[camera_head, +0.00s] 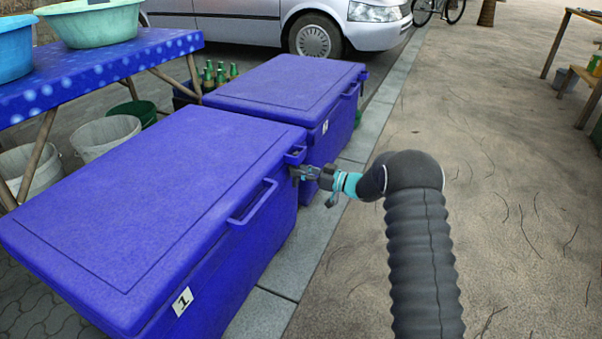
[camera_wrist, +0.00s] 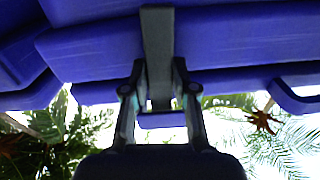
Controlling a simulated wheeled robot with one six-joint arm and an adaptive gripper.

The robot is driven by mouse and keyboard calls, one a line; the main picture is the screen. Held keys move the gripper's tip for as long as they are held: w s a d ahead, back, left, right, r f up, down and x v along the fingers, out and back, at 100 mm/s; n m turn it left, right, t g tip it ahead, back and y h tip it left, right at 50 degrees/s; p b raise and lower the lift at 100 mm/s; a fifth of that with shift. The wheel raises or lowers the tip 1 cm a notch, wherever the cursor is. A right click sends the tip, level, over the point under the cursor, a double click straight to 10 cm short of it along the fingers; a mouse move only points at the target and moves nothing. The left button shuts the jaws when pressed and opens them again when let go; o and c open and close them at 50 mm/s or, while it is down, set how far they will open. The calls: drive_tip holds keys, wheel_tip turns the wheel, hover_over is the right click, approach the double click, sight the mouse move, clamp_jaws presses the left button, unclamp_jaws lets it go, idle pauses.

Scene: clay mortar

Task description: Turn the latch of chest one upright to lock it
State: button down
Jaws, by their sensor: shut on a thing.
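Chest one is the near blue chest (camera_head: 150,200), lid closed, with a label "1" (camera_head: 182,301) on its front. My gripper (camera_head: 300,173) is at the front of this chest, near the far end, just below the lid's edge. In the wrist view my gripper (camera_wrist: 158,75) has its fingers on both sides of a flat grey bar, which looks like the latch (camera_wrist: 158,30). It is shut on the bar. The bar runs up and down in that view; its true tilt is hard to tell. In the head view my gripper mostly hides the latch.
A second blue chest (camera_head: 290,95) stands just beyond, close to my gripper. A lid handle (camera_head: 252,203) juts out nearby. A blue-covered table (camera_head: 100,75) with basins stands at left, and a silver van (camera_head: 270,20) behind. The pavement (camera_head: 500,200) on the right is clear.

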drive_tip(key=shift+n, duration=0.6)
drive_tip(key=c, duration=0.9)
unclamp_jaws()
drive_tip(key=v, duration=1.2)
